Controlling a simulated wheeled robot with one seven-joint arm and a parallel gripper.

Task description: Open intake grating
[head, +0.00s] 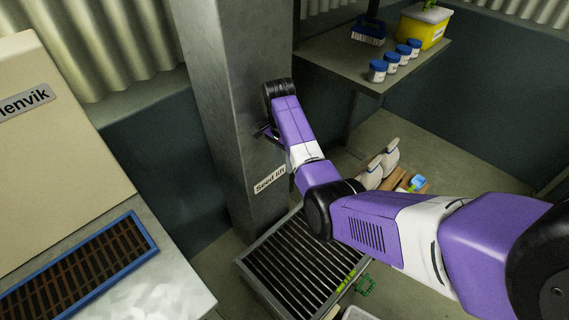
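The intake grating (290,275) is a panel of dark parallel bars in a pale metal frame. It lies low at the foot of the grey column labelled "Seed lift" (232,110) and looks flat. My arm passes over its right side and hides part of it. A yellow-green strip (347,281) shows at its right edge. My gripper (265,132) shows only as small dark parts beside the column, well above the grating. My own forearm hides most of it, so its opening cannot be told.
A beige machine (50,150) with a blue-framed rack (80,265) stands left. A shelf (340,62) at the back right holds several blue-lidded jars (390,62), a brush (369,30) and a yellow tub (425,25).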

